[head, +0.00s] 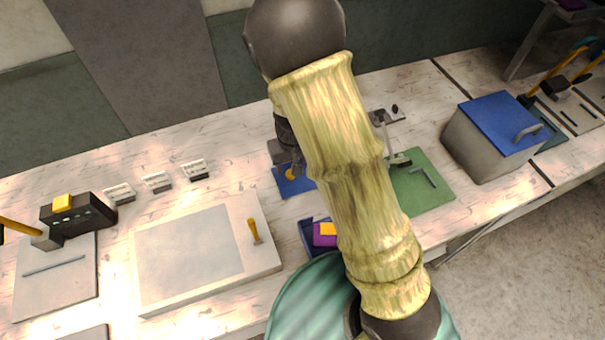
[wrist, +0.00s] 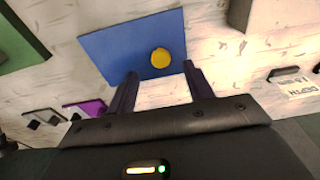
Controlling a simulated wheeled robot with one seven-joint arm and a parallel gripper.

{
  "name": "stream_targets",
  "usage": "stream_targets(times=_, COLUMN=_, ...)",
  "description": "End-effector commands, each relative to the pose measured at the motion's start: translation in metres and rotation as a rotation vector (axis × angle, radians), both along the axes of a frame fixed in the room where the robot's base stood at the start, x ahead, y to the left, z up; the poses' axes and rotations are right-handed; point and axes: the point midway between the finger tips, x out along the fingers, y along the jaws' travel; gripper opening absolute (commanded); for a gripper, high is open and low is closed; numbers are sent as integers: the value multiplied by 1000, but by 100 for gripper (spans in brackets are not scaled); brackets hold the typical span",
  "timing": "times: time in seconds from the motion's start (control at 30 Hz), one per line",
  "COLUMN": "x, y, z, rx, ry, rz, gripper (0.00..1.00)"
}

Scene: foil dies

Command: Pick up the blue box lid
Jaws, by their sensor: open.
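The blue box lid (head: 500,122) lies on top of a grey box (head: 475,150) at the right of the bench in the head view. It has a grey handle (head: 526,132) near its right side. My gripper (wrist: 160,74) is open and empty in the wrist view, with its two dark fingers apart over a blue mat (wrist: 112,52) that carries a yellow disc (wrist: 160,57). In the head view my gripper is over that mat, left of the box and well apart from the lid, and my arm partly hides it. The lid is not recognisable in the wrist view.
A green mat (head: 432,190) with metal tools lies between the blue mat and the box. A blue tray (head: 306,238) holds purple and orange pieces. A large pale board (head: 270,258) with a yellow-handled tool (head: 253,230) lies left. Yellow-handled equipment (head: 552,86) stands beyond the box.

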Motion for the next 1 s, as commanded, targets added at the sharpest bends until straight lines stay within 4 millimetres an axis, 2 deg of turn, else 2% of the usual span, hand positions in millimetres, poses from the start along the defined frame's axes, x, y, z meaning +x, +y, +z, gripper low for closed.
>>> stream_targets(times=0.3, x=6, y=2, z=-40, rx=0, ry=3, rz=-3, gripper=52)
stream_targets(times=0.4, x=7, y=3, z=-47, rx=0, ry=1, rz=0, gripper=52)
stream_targets(times=0.93, x=8, y=1, z=-48, rx=0, ry=0, rz=-4, gripper=52)
stream_targets(times=1.0, x=8, y=2, z=-48, rx=0, ry=0, rz=-3, gripper=40)
